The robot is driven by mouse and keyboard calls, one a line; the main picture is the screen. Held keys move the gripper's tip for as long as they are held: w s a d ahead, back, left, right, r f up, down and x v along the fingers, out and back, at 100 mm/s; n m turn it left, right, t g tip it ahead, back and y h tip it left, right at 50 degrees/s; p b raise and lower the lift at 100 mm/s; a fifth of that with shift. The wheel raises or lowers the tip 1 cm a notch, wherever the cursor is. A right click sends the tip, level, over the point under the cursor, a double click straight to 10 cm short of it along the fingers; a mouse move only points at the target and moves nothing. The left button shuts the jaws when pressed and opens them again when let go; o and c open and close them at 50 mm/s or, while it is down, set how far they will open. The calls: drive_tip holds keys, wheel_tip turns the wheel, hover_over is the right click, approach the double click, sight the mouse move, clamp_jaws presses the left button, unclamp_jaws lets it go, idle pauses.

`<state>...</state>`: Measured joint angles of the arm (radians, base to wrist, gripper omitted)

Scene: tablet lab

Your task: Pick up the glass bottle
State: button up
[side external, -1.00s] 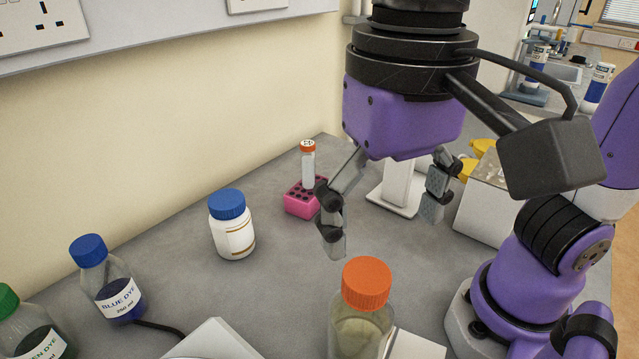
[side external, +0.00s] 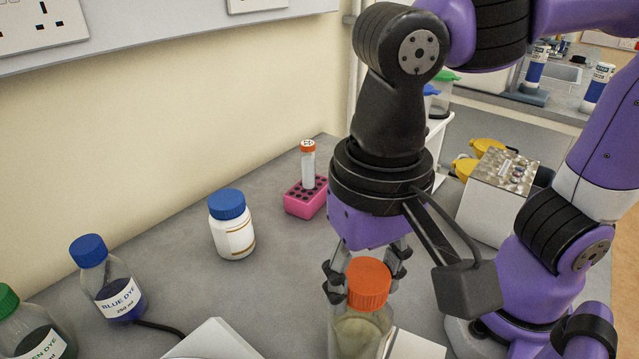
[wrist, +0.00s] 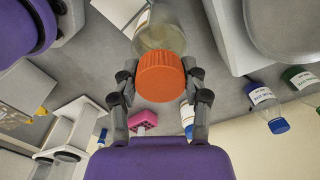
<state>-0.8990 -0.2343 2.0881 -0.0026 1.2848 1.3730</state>
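The glass bottle (side external: 358,334) stands upright at the front of the bench, with an orange cap (side external: 368,284) and a pale, murky inside. In the wrist view its cap (wrist: 161,77) sits between my two fingers, with the clear glass body (wrist: 160,32) beyond it. My gripper (side external: 367,274) points down over the bottle, one finger on each side of the cap. The fingers look open and very close to the cap; whether they touch it is not clear. The bottle's base is cut off in the side view.
A white bottle with a blue cap (side external: 231,226) and a pink rack (side external: 305,198) holding a tube stand further back. Blue dye (side external: 109,284) and green dye (side external: 32,325) bottles are at the left. A metallic-topped box (side external: 497,198) stands at the right.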

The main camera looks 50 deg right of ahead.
drive_tip(key=shift+f, duration=0.15)
clamp_jaws()
drive_tip(key=r, duration=0.9)
drive_tip(key=shift+s+d+r, duration=0.1)
drive_tip(key=shift+s+d, duration=0.1)
wheel_tip(320, 180, down, 9)
drive_tip(key=s+d, duration=0.2)
drive_tip(key=shift+s+d+r, duration=0.2)
drive_tip(key=shift+s+d, duration=0.05)
drive_tip(key=shift+d, duration=0.1)
drive_tip(key=shift+f, duration=0.1)
drive_tip(key=o, duration=1.2)
unclamp_jaws()
